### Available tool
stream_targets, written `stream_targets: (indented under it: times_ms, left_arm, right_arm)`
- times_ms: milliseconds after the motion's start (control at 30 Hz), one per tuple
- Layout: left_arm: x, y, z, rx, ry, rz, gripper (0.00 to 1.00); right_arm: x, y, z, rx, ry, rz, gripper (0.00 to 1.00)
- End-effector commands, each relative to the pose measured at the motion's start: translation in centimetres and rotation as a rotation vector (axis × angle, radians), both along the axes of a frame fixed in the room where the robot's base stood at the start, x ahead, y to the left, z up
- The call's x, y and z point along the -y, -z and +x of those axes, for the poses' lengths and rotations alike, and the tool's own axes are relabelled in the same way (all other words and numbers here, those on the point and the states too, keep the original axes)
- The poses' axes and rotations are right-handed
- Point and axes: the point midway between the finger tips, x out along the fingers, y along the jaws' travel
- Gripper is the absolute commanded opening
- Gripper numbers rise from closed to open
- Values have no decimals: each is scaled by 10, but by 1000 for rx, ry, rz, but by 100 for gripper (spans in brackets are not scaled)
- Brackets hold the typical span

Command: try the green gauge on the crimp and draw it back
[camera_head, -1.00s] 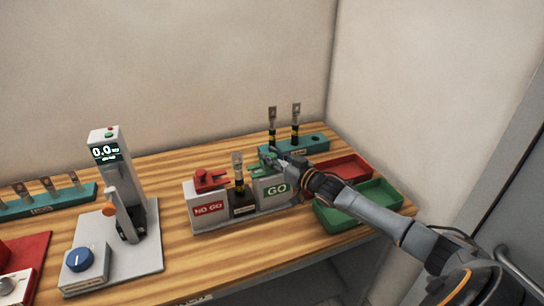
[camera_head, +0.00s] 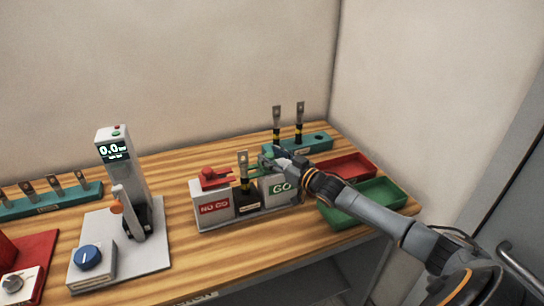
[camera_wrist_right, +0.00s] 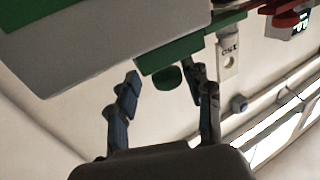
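The crimped lug (camera_head: 243,170) stands upright with a black and yellow sleeve in the middle holder, between the red NO GO block (camera_head: 212,210) and the grey GO block (camera_head: 279,190). The green gauge (camera_head: 256,169) is at the top of the GO block, mostly hidden by my right gripper (camera_head: 271,157). In the right wrist view the green gauge (camera_wrist_right: 180,52) shows a round green knob between my right fingers (camera_wrist_right: 163,85), which are apart with gaps beside the knob. The lug (camera_wrist_right: 228,48) hangs close beside the gauge there; contact cannot be told. My left gripper is out of view.
A red gauge (camera_head: 213,178) lies on the NO GO block. A teal rack (camera_head: 308,145) with two lugs stands behind. Red (camera_head: 345,168) and green (camera_head: 370,200) trays lie at the right, under my arm. A grey tester (camera_head: 120,175) stands at the left.

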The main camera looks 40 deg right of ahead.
Motion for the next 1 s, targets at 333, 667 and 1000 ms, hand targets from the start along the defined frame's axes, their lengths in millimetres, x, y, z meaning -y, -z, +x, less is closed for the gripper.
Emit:
stream_targets:
  times_ms: [333, 667, 1000]
  left_arm:
    - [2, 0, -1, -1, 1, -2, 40]
    - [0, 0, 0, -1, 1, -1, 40]
    - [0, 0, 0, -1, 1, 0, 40]
  right_arm:
    - [3, 1, -18, -1, 0, 1, 50]
    - [12, 2, -72, -2, -1, 1, 50]
    - [19, 1, -113, 0, 0, 2, 50]
